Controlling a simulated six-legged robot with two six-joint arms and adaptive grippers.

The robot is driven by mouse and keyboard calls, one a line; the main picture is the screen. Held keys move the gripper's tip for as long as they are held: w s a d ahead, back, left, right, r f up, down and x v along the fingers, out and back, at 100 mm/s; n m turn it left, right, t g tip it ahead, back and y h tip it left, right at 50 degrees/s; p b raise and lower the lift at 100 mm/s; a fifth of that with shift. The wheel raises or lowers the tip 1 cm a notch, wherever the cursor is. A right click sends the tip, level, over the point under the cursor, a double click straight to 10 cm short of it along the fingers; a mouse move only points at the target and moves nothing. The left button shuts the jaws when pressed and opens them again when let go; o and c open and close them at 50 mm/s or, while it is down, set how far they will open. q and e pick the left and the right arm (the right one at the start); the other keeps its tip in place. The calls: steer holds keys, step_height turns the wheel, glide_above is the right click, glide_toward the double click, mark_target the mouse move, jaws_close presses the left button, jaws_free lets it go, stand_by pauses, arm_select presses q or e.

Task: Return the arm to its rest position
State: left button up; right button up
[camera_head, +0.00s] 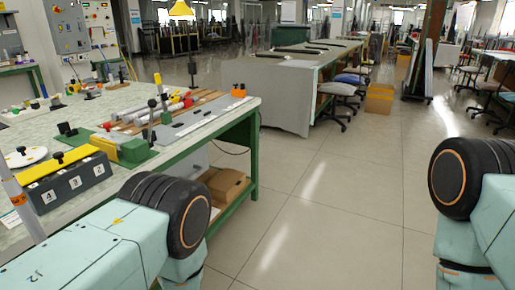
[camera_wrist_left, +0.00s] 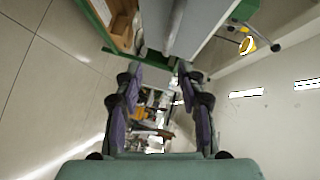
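My left arm (camera_head: 110,240) comes in from the lower left of the head view, in front of the green-framed workbench (camera_head: 235,112); its gripper is out of that view. In the left wrist view my left gripper (camera_wrist_left: 158,70) has its two fingers wide apart, with nothing between them. The bench's grey edge shows beyond the fingertips at the top; I cannot tell the distance. My right arm (camera_head: 475,205) stands at the right edge of the head view, over open floor. Its gripper is not seen.
On the bench are a dark block (camera_head: 68,186) with numbered faces and a yellow top, a green fixture (camera_head: 135,150), and a row of red and yellow parts. A cardboard box (camera_head: 226,184) sits on the lower shelf. The tiled floor (camera_head: 330,215) between my arms is clear.

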arm_select(q)
steer(key=s+f+n+g+h, duration=0.4)
steer(key=s+f+n+g, duration=0.25)
steer(key=s+f, duration=0.5)
steer(key=s+r+n+g+h, duration=0.1)
steer(key=s+r+n+g, duration=0.1)
steer(key=s, duration=0.8)
steer(key=s+r+n+g+h+p, duration=0.1)
steer(key=s+r+g, duration=0.3)
steer(key=s, duration=0.6)
steer(key=shift+s+d+r+n+g, duration=0.35)
steer(key=shift+n+g, duration=0.4)
steer(key=shift+g, duration=0.4)
steer(key=shift+f, duration=0.1)
